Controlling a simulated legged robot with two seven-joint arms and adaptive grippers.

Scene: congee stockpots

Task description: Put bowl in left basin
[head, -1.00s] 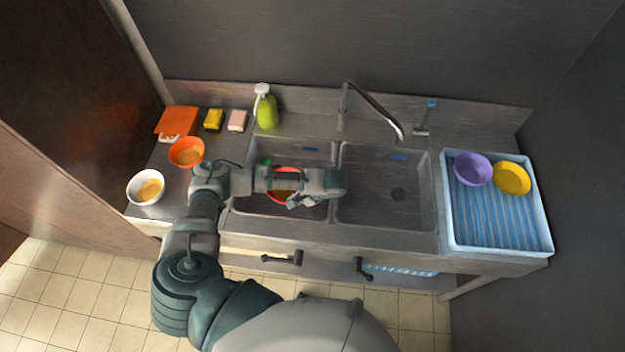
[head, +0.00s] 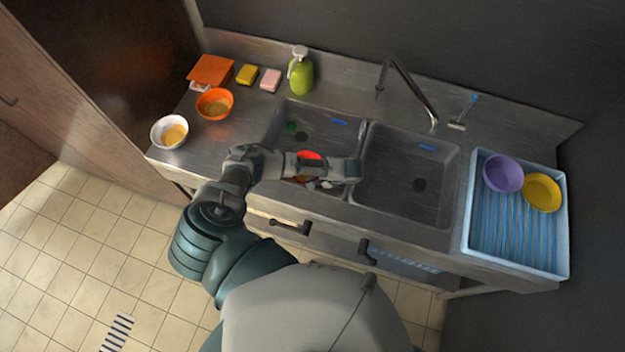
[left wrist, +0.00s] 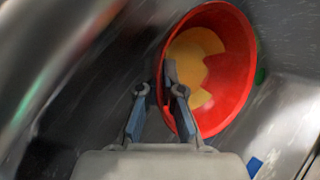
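A red bowl (head: 312,156) shows over the left basin (head: 290,118), partly hidden by my left arm and gripper. In the left wrist view the red bowl (left wrist: 235,60) is tilted, with a yellow-orange patch inside. My left gripper (head: 335,180) is over the left basin; in the wrist view its fingers (left wrist: 165,85) are closed together on the bowl's near rim. Whether the bowl touches the basin floor cannot be told. An orange bowl (head: 214,104) and a white bowl (head: 168,132), both with yellowish contents, stand on the counter at the left. My right gripper is not in view.
The right basin (head: 400,190) is empty. A faucet (head: 408,88) stands behind the basins. A green soap bottle (head: 301,76), yellow sponge (head: 247,74) and pink sponge (head: 270,79) are behind left. A blue-lined tray (head: 500,235) at the right holds purple (head: 503,174) and yellow (head: 541,192) bowls.

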